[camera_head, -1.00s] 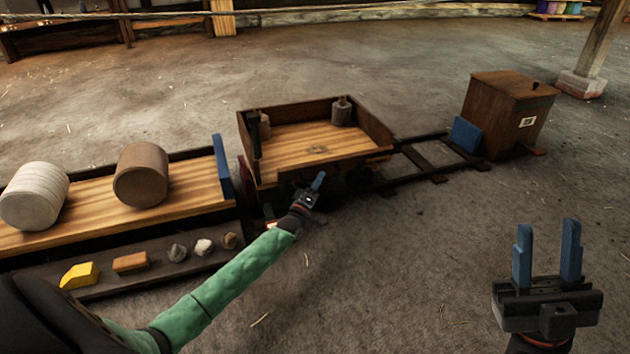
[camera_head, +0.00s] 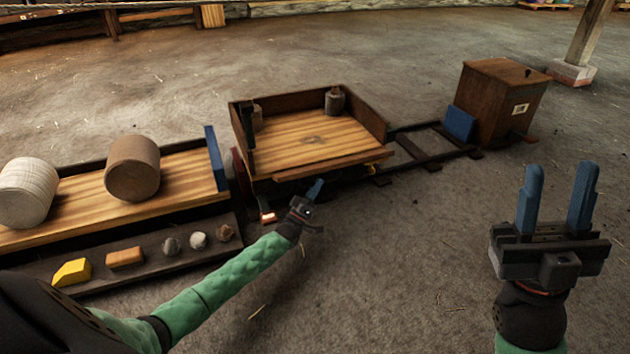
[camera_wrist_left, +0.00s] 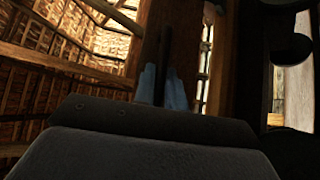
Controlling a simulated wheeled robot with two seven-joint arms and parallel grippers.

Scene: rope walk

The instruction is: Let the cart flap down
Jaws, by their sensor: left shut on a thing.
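The wooden cart (camera_head: 330,138) stands on the track with its plank floor bare at the near side; dark walls stand at its back and right. On the near side no wall rises above the floor. My left gripper (camera_head: 315,187) is below the near edge, its blue fingertips pointing up. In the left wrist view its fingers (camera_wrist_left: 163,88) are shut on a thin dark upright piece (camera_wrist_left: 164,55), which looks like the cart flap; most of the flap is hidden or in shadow. My right gripper (camera_head: 556,200) is open and empty over bare ground, far from the cart.
Two grey weights stand in the cart, one at the back (camera_head: 335,101). A platform at left bears a white roll and a brown roll (camera_head: 132,168); a lower shelf (camera_head: 90,284) holds small pieces. A wooden box (camera_head: 498,100) stands by the track's end.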

